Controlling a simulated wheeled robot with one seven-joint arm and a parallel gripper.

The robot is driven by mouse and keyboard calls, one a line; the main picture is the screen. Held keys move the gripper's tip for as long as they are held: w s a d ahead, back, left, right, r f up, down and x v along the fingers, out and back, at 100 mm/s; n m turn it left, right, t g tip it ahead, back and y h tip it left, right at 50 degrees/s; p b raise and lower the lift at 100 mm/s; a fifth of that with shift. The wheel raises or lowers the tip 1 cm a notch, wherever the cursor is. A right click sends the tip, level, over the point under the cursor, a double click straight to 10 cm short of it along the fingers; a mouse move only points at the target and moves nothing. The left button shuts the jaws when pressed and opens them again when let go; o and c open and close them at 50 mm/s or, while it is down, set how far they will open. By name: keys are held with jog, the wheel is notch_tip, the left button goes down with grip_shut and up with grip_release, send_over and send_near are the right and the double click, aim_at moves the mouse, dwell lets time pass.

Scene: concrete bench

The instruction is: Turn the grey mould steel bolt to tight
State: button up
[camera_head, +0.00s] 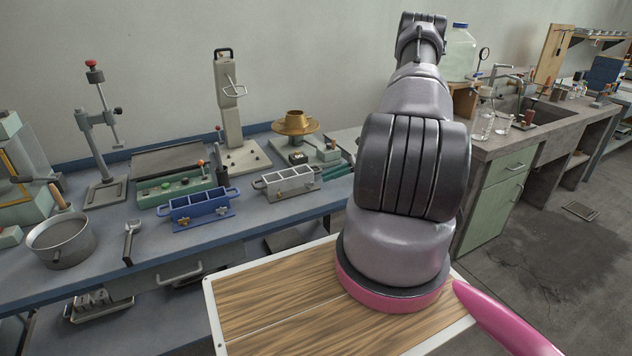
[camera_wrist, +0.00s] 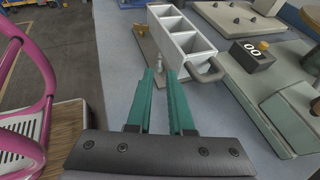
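The grey mould (camera_head: 290,183) is a three-compartment steel block on the blue bench, right of the blue mould (camera_head: 200,207). In the wrist view the grey mould (camera_wrist: 190,40) stands just ahead with a loop handle at its near end. Its pale steel bolt (camera_wrist: 158,62) sticks up beside its left wall. My gripper (camera_wrist: 161,74) has two green fingers, apart with an empty gap. The bolt is just beyond the fingertips, in line with the gap; I cannot tell whether they touch. In the head view the green fingers (camera_head: 338,171) show beside my arm, right of the grey mould.
A control box (camera_wrist: 249,56) with a display and a green-grey device (camera_wrist: 295,110) stand right of the fingers. A tall grey press (camera_head: 230,115) and a brass bowl (camera_head: 295,123) stand behind the moulds. A steel pan (camera_head: 62,240) is at left. Bare bench lies before the moulds.

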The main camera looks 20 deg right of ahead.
aim_at(317, 188)
jog(key=shift+x, duration=2.5)
grip_shut()
